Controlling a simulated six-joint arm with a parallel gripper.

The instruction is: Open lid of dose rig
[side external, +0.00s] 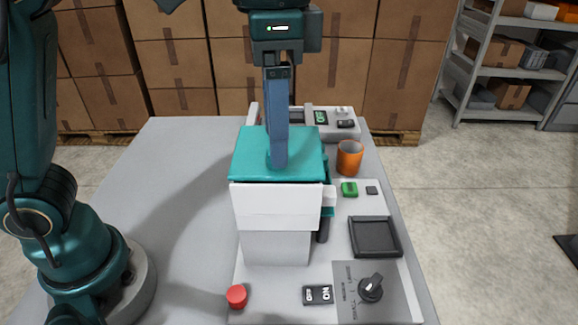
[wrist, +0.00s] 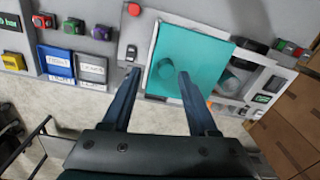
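The dose rig is a white box (side external: 276,246) with a flat teal lid (side external: 248,150), and the lid looks closed. In the wrist view the teal lid (wrist: 200,50) fills the middle, with a small round teal knob (wrist: 166,68) on it. My gripper (side external: 278,163) points down over the lid in the side view, its fingers seen edge-on and hiding the knob. In the wrist view my gripper (wrist: 158,73) is open, its fingertips on either side of the knob with gaps visible. I cannot tell whether the fingertips touch the lid.
The console around the box carries an orange cup (side external: 349,160), a green button (side external: 349,188), a dark tray (side external: 375,237), a rotary knob (side external: 371,288), an ON switch (side external: 318,294) and a red button (side external: 236,296). The grey table to the left is clear.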

